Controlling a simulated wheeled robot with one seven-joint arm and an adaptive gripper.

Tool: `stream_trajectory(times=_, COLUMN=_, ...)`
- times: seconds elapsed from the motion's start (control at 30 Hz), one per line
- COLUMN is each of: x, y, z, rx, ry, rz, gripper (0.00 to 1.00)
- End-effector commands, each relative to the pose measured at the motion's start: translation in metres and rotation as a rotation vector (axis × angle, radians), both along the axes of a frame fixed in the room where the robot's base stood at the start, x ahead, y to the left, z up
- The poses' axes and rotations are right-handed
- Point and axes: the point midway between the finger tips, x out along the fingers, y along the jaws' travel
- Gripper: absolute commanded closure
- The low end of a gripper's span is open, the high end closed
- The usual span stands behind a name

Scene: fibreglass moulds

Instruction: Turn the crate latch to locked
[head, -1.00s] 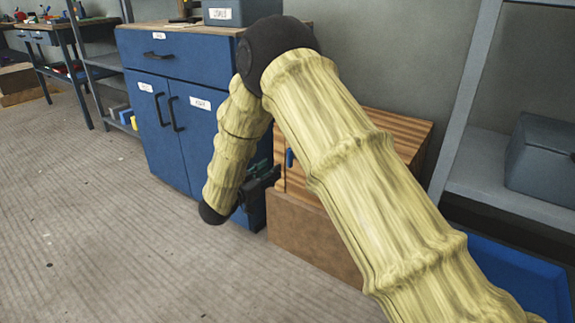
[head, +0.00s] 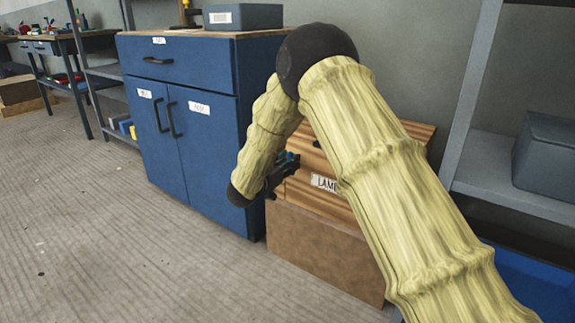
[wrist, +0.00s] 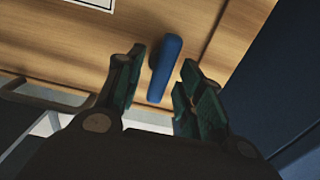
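The crate is a striped wooden box (head: 305,195) with a white label (head: 324,183), partly hidden behind my arm in the head view. In the wrist view its wooden face (wrist: 60,50) fills the upper part. The latch is a blue bar (wrist: 165,68) on that face, standing nearly upright with a slight tilt. My gripper (wrist: 158,85) is open in the wrist view, one dark green finger on each side of the latch's lower part. I cannot tell whether either finger touches it. In the head view my gripper (head: 283,172) is at the crate's left front, and the latch is hidden.
The crate stands on a brown block (head: 320,245). A blue cabinet (head: 185,115) with black handles is close on the left. A grey shelf (head: 500,180) with a grey bin (head: 545,155) is at the right. The floor in front is clear.

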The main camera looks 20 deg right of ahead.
Motion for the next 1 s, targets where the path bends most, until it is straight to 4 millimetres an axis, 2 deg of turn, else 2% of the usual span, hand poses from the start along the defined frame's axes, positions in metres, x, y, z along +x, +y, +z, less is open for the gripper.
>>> stream_trajectory(times=0.17, x=0.0000, y=0.0001, z=0.0003, rx=0.000, ry=0.000, rz=0.000, gripper=0.62)
stream_trajectory(times=0.37, x=0.0000, y=0.0005, z=0.0001, rx=0.000, ry=0.000, rz=0.000, gripper=0.97)
stream_trajectory(times=0.4, x=-0.0001, y=0.0006, z=0.0001, rx=0.000, ry=0.000, rz=0.000, gripper=1.00)
stream_trajectory(times=0.77, x=-0.0005, y=0.0006, z=0.0014, rx=0.021, ry=-0.027, rz=0.001, gripper=1.00)
stream_trajectory(times=1.0, x=-0.0017, y=0.0006, z=0.0034, rx=0.104, ry=-0.130, rz=0.000, gripper=1.00)
